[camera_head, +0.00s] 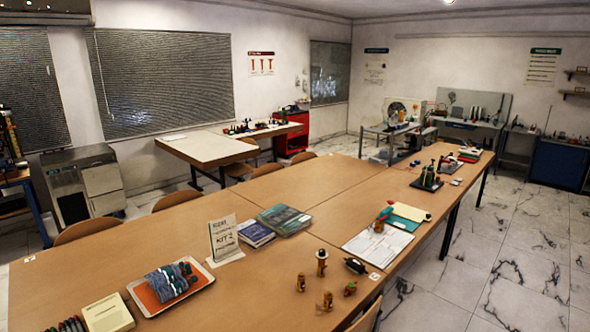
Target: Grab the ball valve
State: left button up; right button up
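Several small brass-coloured fittings stand on the near part of the long wooden table. They are a taller one with a pale band (322,262), a short one on the left (300,283), another short one at the front (328,301), and a squat one with a green and red tint (349,289). Which of them is the ball valve is too small to tell. A black item with a pale end (355,265) lies beside them. Neither of my grippers is in view.
The long table (180,240) also bears an orange-lined tray (165,286) with a rolled tool pouch, books (284,219), a standing sign (224,239) and a paper sheet (378,245). Chairs line its far side. Marble floor (510,245) is open at right.

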aim_at(379, 227)
jog(key=z, duration=1.45)
jog(key=i, duration=4.3)
jog(key=u, duration=3.4)
